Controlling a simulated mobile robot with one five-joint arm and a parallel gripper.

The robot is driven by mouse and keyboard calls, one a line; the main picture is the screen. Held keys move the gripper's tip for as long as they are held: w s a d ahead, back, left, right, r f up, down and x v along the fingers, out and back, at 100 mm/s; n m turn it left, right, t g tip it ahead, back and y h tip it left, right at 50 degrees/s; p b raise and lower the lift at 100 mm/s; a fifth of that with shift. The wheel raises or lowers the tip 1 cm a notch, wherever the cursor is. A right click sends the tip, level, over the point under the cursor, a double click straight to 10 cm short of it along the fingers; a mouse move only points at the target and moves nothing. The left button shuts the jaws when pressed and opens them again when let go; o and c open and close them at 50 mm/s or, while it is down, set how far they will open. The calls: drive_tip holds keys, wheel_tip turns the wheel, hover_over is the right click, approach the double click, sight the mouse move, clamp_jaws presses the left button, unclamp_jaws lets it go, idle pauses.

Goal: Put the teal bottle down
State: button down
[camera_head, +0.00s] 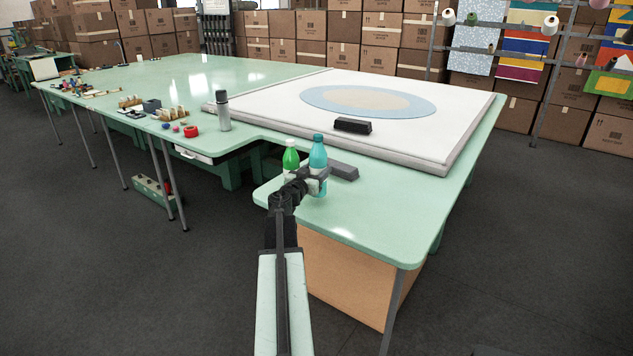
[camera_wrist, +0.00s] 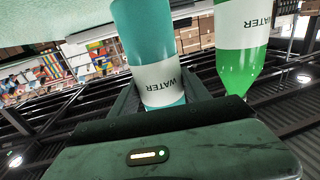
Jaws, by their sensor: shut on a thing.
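The teal bottle (camera_head: 318,158) is upright in my gripper (camera_head: 312,174), over the near corner of the green table (camera_head: 375,205). I cannot tell whether its base touches the tabletop. In the wrist view the teal bottle (camera_wrist: 150,45) stands between my fingers, its white WATER label showing and the picture upside down. A green bottle (camera_head: 291,158) stands just left of it, close beside my gripper. The green bottle also shows at the right in the wrist view (camera_wrist: 240,75), outside my fingers.
A white board (camera_head: 440,125) with a black block (camera_head: 352,125) covers the table behind. The tabletop right of my gripper is clear.

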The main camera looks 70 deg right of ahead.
drive_tip(key=shift+f+b, duration=1.95)
drive_tip(key=shift+b, duration=0.05)
drive_tip(key=shift+r, duration=0.25)
drive_tip(key=shift+f, duration=0.25)
drive_tip(key=c, duration=0.5)
unclamp_jaws()
drive_tip(key=shift+r, duration=0.1)
drive_tip(key=shift+a+r+p, duration=0.2)
drive_tip(key=shift+a+p, duration=0.05)
drive_tip(key=shift+p, duration=0.05)
drive_tip(key=w+a, duration=0.1)
drive_tip(key=a, duration=1)
drive_tip(key=shift+a, duration=0.3)
